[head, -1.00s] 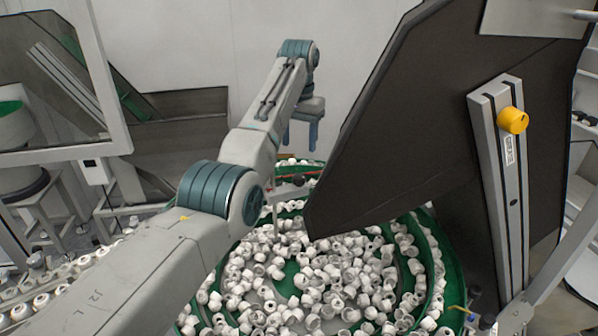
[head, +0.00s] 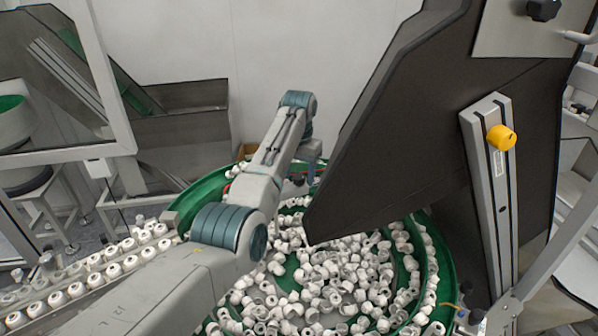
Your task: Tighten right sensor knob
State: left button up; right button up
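A round yellow knob (head: 501,138) sits on the upper part of a grey slotted metal profile (head: 499,205) at the right. A black knob (head: 544,10) is at the top right edge, partly cut off. I cannot tell by looks which one is the right sensor knob. My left gripper (head: 310,175) is far off to the left of both knobs, over the back of the bowl. It points down, and its fingers are small and partly hidden; they stood apart a second ago, and I see nothing held. My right gripper is not in view.
A large dark panel (head: 420,130) stands between my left arm and the profile. A green feeder bowl (head: 445,268) full of white caps (head: 320,285) lies below. A track of caps (head: 110,268) runs at the left. A grey strut (head: 560,245) slants at the right.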

pick_arm(q)
jog(key=c, duration=0.9)
jog(key=shift+m, duration=0.3)
jog(key=m, duration=0.4)
jog(key=shift+m, duration=0.3)
jog(key=m, duration=0.5)
jog(key=shift+r, duration=0.1)
jog(key=shift+m, duration=0.3)
jog(key=o, duration=1)
